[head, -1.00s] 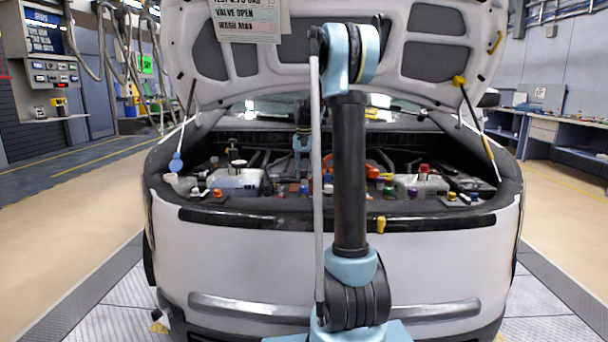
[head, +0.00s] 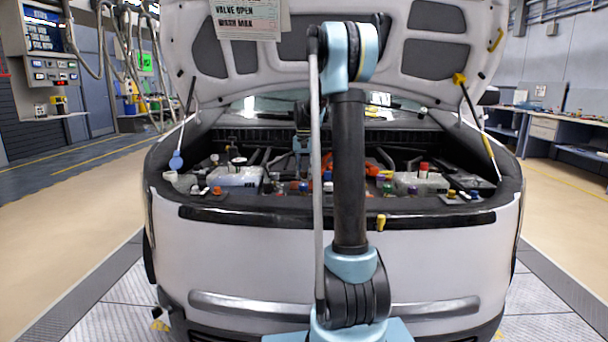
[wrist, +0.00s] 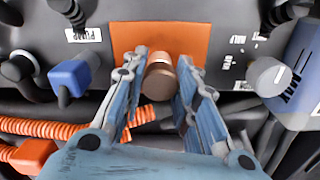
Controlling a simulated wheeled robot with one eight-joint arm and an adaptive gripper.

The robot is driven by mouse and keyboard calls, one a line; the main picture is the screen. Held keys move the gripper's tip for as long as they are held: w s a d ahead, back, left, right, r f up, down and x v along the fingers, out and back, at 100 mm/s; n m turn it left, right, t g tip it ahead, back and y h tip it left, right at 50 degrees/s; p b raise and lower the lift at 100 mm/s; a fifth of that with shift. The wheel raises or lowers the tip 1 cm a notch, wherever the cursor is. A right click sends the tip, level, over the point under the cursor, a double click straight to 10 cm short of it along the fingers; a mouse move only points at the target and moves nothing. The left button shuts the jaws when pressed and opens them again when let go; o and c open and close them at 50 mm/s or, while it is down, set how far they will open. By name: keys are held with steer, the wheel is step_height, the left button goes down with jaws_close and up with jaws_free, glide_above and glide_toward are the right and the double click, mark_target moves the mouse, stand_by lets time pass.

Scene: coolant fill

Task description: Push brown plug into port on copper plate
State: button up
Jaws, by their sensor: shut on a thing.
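The brown plug (wrist: 158,80) is between the fingertips of my gripper (wrist: 161,72) in the wrist view, its round end facing the camera. My gripper is shut on it. The copper plate (wrist: 199,37) is an orange-brown square just beyond the plug. The port on the plate is hidden behind the plug and fingers, so I cannot tell whether the plug touches it. In the head view my arm's upright link hides part of the engine bay, and the plug cannot be made out.
A blue cap (wrist: 70,78) is left of my fingers, and a pale grey knob (wrist: 268,75) is right of them. An orange corrugated hose (wrist: 55,130) runs below. In the head view, the raised hood (head: 425,45) hangs over the crowded engine bay.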

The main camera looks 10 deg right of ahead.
mark_target(304, 171)
steer(key=shift+f, duration=0.45)
steer(key=o, duration=0.8)
steer(key=shift+r, duration=0.15)
step_height(304, 171, up, 12)
steer(key=shift+f, duration=0.2)
